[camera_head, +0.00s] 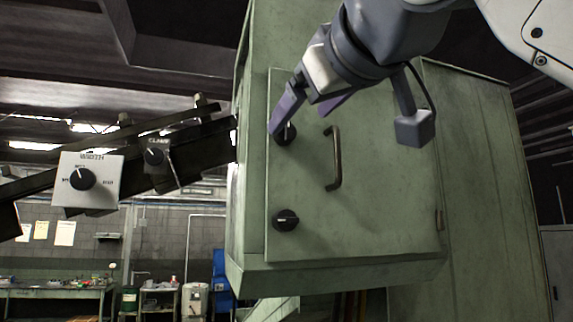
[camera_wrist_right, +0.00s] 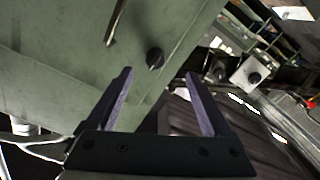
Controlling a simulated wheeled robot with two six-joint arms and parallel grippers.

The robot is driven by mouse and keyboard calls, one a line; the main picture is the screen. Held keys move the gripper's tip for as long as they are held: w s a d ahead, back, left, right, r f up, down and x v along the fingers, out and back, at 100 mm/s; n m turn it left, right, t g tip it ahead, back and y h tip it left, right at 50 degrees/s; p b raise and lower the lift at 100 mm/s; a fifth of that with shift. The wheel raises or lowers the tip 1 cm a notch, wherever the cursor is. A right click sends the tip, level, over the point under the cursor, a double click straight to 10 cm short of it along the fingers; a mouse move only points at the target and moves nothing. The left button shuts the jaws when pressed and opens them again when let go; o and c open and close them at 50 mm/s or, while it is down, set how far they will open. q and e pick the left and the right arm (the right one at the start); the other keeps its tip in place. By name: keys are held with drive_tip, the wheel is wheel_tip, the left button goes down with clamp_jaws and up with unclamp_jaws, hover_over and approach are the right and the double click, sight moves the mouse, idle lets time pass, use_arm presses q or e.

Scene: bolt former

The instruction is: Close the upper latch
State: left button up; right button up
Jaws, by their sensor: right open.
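The upper latch (camera_head: 287,137) is a small black knob near the upper left of the green cabinet door (camera_head: 380,215). One fingertip of my right gripper covers part of it in the head view, so I cannot tell how it is turned. The black knob in the right wrist view (camera_wrist_right: 155,58) looks like this latch, seen beyond and between the fingertips. My right gripper (camera_head: 300,122) is open and empty, in front of the door; it also shows in the wrist view (camera_wrist_right: 160,74). I cannot tell whether it touches the latch. My left gripper is out of view.
A lower black latch (camera_head: 286,220) sits near the door's lower left. A dark door handle (camera_head: 335,158) stands out right of the upper latch. A control box (camera_head: 87,180) with a knob is on a dark beam at left. A workbench (camera_head: 55,291) stands far back.

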sight(289, 130)
drive_tip(key=x, duration=0.2)
drive_tip(key=p+x, duration=0.1)
drive_tip(key=x, duration=0.2)
drive_tip(key=r+p+x, duration=0.1)
drive_tip(key=x, duration=0.2)
drive_tip(key=shift+w+d, duration=0.15)
drive_tip(key=shift+d, duration=0.15)
drive_tip(key=shift+w+a+f+m, duration=0.1)
drive_tip(key=shift+a+m, duration=0.05)
drive_tip(key=shift+m, duration=0.45)
drive_tip(key=m, duration=0.4)
drive_tip(key=shift+f+m+b, duration=0.15)
drive_tip(key=shift+m+b, duration=0.15)
drive_tip(key=shift+m, duration=0.7)
drive_tip(key=m, duration=0.4)
